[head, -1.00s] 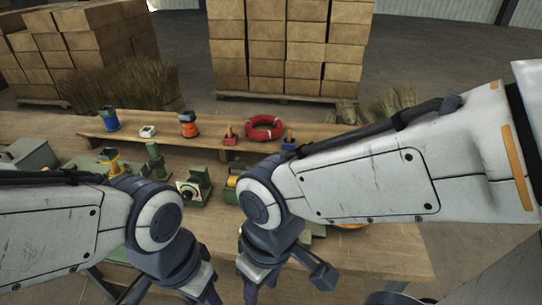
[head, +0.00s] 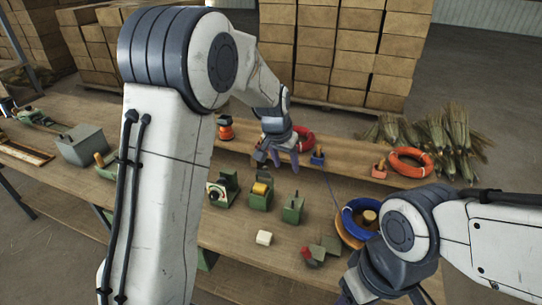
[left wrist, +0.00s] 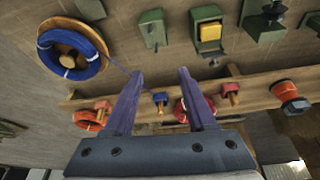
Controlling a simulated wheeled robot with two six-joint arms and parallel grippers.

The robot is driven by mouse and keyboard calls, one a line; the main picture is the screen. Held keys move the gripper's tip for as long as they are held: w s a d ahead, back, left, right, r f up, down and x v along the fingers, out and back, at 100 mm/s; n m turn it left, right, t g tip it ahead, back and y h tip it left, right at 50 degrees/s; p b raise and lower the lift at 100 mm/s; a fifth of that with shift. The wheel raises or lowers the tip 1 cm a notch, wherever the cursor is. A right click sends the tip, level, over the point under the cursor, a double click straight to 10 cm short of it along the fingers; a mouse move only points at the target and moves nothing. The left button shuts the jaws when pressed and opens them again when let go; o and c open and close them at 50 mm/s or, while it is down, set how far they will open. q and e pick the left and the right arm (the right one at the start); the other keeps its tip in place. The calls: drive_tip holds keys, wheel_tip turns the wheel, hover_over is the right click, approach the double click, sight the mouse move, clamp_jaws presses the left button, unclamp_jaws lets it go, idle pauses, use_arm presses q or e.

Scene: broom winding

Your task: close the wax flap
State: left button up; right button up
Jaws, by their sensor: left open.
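A green holder with a yellow block (head: 261,188) stands on the bench, and the yellow block also shows in the left wrist view (left wrist: 209,33). A green plate is beside it there (left wrist: 205,13); I cannot tell whether it is a hinged flap. My left gripper (head: 279,163) is open and empty above the bench, behind the green holder in the head view. Its spread fingers show in the left wrist view (left wrist: 158,75). My right gripper (head: 385,292) is at the bottom right edge, its fingers partly cut off.
Another green block (head: 292,208) and a dial device (head: 218,191) flank the holder. A blue coil (head: 360,217) lies to the right. A raised shelf (head: 345,168) at the back carries a red ring (head: 303,139) and an orange ring (head: 411,161).

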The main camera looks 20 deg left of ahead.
use_arm(q)
drive_tip(key=n+t, duration=0.1)
drive_tip(key=n, duration=0.1)
approach(265, 171)
drive_tip(key=shift+y, duration=0.4)
drive_tip(key=p+x, duration=0.1)
drive_tip(key=x, duration=0.2)
drive_tip(key=w+p+x, duration=0.1)
drive_tip(key=x, duration=0.2)
drive_tip(key=p+x, duration=0.1)
drive_tip(key=x, duration=0.2)
drive_tip(key=shift+w+r, duration=0.35)
drive_tip(key=shift+w, duration=0.05)
clamp_jaws()
